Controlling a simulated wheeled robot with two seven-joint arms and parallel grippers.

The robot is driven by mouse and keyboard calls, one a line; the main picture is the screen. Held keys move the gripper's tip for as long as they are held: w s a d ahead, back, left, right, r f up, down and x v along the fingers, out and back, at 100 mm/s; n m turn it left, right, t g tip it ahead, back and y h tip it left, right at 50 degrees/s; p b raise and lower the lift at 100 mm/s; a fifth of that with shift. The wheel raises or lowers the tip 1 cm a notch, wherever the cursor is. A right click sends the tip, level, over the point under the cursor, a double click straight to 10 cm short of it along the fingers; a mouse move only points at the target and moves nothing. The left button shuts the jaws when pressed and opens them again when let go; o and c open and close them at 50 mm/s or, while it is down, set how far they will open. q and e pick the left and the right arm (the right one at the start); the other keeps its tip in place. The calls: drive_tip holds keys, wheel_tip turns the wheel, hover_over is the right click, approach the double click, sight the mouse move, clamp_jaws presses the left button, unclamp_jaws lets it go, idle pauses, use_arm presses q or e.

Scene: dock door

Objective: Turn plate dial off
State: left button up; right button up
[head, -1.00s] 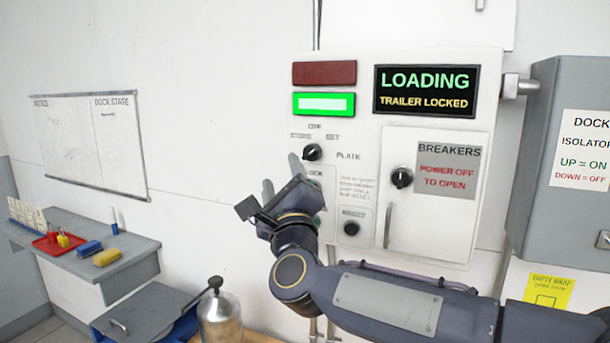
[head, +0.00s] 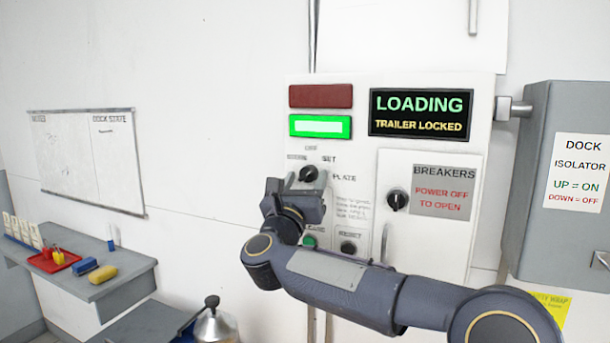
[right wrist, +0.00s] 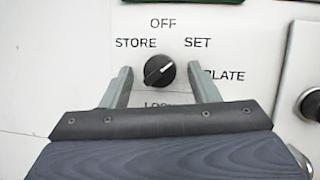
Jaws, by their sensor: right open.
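The plate dial (head: 308,174) is a round black knob on the white control panel, with the label PLATE to its right. In the right wrist view the dial (right wrist: 159,70) has STORE, OFF and SET printed around it; its white mark slants up to the right, between OFF and SET. My right gripper (right wrist: 162,82) is open, with one finger on each side of the dial and visible gaps between. In the head view my right gripper (head: 306,182) is right at the dial and hides part of the panel below it. My left gripper is not in view.
Near the dial are a green button (head: 310,241), a black reset knob (head: 348,247) and a breaker door (head: 431,215) with its own black knob (head: 397,199). The sign (head: 421,114) reads LOADING, TRAILER LOCKED. A grey isolator box (head: 560,110) stands at the right.

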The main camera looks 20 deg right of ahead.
drive_tip(key=c, duration=1)
drive_tip(key=shift+o, duration=0.2)
